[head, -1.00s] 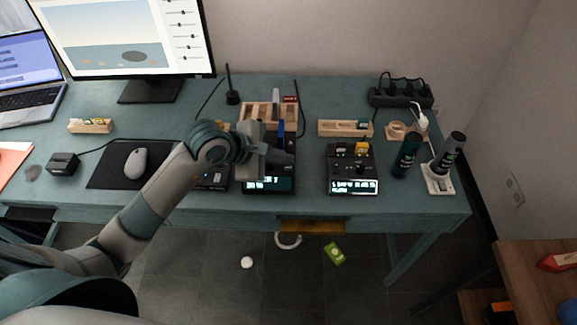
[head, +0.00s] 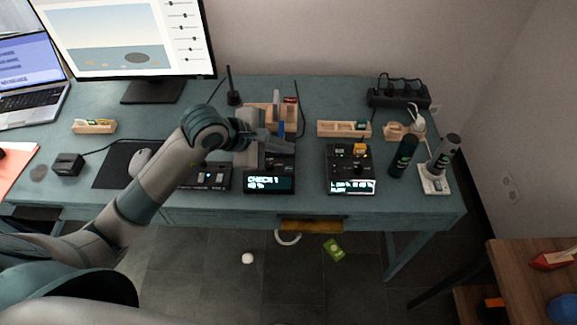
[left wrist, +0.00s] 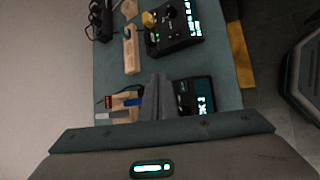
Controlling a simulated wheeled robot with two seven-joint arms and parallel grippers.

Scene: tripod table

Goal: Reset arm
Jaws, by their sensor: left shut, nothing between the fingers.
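My left arm reaches in from the left in the head view, across the desk. My left gripper (head: 281,147) is shut and empty, above the black device with a lit display (head: 270,182). In the left wrist view the closed fingers (left wrist: 157,97) point away from the camera, beside the same device (left wrist: 197,97). A wooden holder (head: 257,112) with a blue item stands just behind the gripper and is partly hidden by it. My right gripper is not in view.
The teal desk (head: 330,90) also holds a second display device (head: 349,170), a wooden block (head: 344,129), two dark bottles, a power strip (head: 398,97), a monitor (head: 125,35) and a laptop (head: 30,75). A mouse (head: 138,162) is partly behind my arm. A wooden shelf (head: 515,285) stands at lower right.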

